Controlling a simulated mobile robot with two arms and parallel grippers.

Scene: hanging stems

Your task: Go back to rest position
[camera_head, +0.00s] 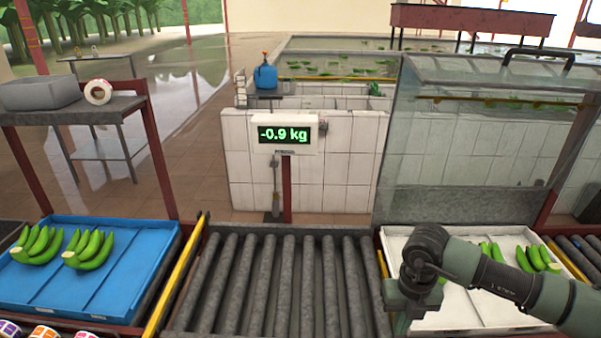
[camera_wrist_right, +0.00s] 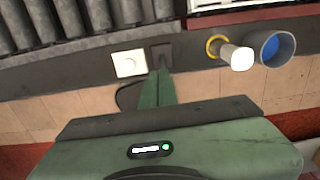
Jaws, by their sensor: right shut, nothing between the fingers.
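My right arm comes in from the right in the head view and reaches over the white tray (camera_head: 480,310). My right gripper (camera_head: 402,310) hangs low between the tray and the rollers, its fingertips hard to make out there. In the right wrist view the green fingers of this gripper (camera_wrist_right: 160,78) are together and empty. They point toward a dark ledge beside the rollers. My left arm and left gripper are not in view.
Empty rollers (camera_head: 275,285) fill the middle. A blue tray (camera_head: 80,290) with green bananas (camera_head: 90,250) is at left. A clear panel (camera_head: 480,140) stands behind the white tray. A scale display (camera_head: 286,134) reads -0.9 kg.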

